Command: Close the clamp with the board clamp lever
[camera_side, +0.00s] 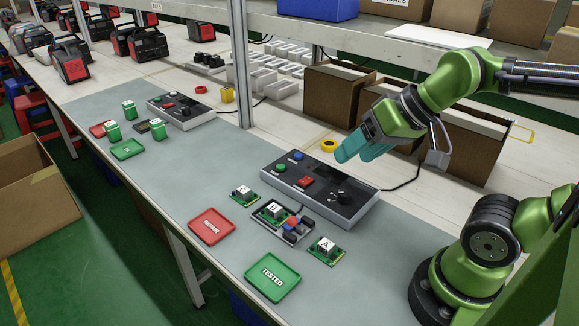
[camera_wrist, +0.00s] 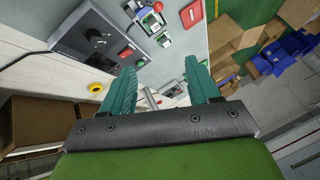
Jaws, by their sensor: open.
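The board clamp (camera_side: 269,218) sits on the grey mat in front of the control box, with a green board labelled D in it. Its lever has a red ball knob (camera_side: 292,222) at the right end of the clamp. In the wrist view the clamp (camera_wrist: 148,22) and red knob (camera_wrist: 158,6) show at the top, beyond my fingertips. My gripper (camera_side: 342,153) has teal fingers and hangs above the back edge of the control box, apart from the lever. In the wrist view my gripper (camera_wrist: 160,69) is open and empty. I cannot tell the lever's exact angle.
The control box (camera_side: 318,190) lies between my gripper and the clamp. Loose boards (camera_side: 244,195) (camera_side: 326,250) flank the clamp. A red REPAIR tray (camera_side: 211,226) and a green TESTED tray (camera_side: 273,277) lie in front. Cardboard boxes (camera_side: 335,98) and yellow tape (camera_side: 328,146) are behind.

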